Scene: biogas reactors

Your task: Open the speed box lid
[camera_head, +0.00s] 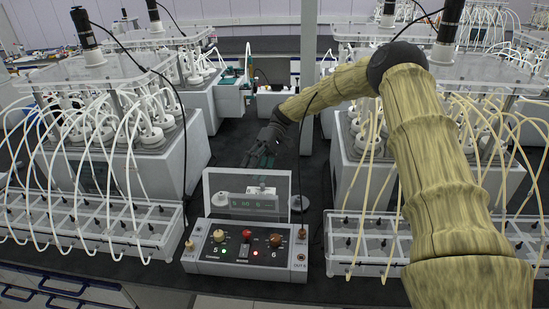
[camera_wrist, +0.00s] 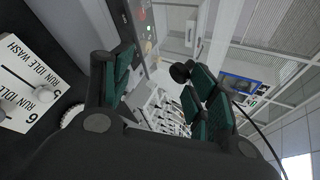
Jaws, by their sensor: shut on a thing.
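A grey control box (camera_head: 245,252) with knobs marked 5 and 6, a red button and small lights stands at the front middle of the bench. Right behind it a pale, see-through panel (camera_head: 212,184), which looks like the speed box lid, stands upright. A small display unit shows through it. My gripper (camera_head: 262,158) is at the panel's top edge, with its dark fingers pointing down. The wrist view shows the green-padded fingers (camera_wrist: 160,85) with a gap between them. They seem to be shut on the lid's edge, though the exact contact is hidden.
A white plate (camera_wrist: 24,78) marked RUN, IDLE and WASH lies left of the fingers in the wrist view. Tube racks flank the box on the left (camera_head: 100,225) and right (camera_head: 345,262). Reactors with many hoses stand behind. Dark bare bench (camera_head: 195,205) lies between.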

